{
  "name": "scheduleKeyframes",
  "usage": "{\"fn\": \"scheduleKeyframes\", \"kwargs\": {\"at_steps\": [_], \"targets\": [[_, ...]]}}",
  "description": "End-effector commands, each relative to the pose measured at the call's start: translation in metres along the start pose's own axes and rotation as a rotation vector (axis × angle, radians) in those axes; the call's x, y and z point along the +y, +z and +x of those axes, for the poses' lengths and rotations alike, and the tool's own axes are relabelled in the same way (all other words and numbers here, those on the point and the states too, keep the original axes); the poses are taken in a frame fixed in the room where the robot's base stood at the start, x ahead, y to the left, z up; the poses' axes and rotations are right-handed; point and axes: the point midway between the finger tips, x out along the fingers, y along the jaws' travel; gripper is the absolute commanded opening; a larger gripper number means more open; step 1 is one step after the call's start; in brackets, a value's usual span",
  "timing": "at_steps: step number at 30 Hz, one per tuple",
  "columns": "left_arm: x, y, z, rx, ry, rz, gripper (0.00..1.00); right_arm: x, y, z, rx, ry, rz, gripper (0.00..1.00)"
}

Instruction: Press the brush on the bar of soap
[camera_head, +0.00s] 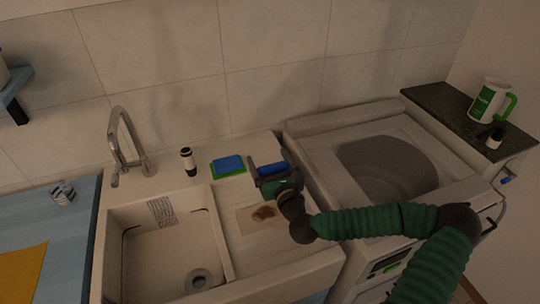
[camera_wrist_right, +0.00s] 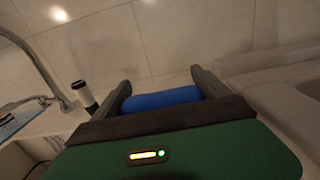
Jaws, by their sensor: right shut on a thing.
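My right gripper (camera_head: 270,168) is above the drainboard beside the sink. It is shut on a blue thing, likely the brush (camera_head: 291,161). The blue brush (camera_wrist_right: 162,98) also shows between the two dark fingers in the right wrist view; its bristles are hidden. The brush and this block are apart in the head view. My left gripper is not in view.
The sink (camera_head: 165,255) and its faucet (camera_head: 130,145) are to the left. A dark-capped bottle (camera_head: 188,161) stands behind the sink. A machine with a round lid (camera_head: 390,168) stands to the right.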

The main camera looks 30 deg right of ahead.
Motion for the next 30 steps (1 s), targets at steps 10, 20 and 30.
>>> {"fn": "scheduleKeyframes", "kwargs": {"at_steps": [10, 20, 30], "targets": [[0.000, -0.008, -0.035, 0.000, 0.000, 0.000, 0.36, 0.072, 0.037, 0.116, 0.001, 0.004, -0.005, 0.42], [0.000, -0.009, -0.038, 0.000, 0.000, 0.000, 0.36, 0.105, 0.044, 0.150, -0.001, 0.001, 0.006, 0.42], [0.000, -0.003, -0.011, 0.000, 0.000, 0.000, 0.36, 0.105, 0.004, 0.149, -0.001, 0.001, 0.006, 0.42]]}}
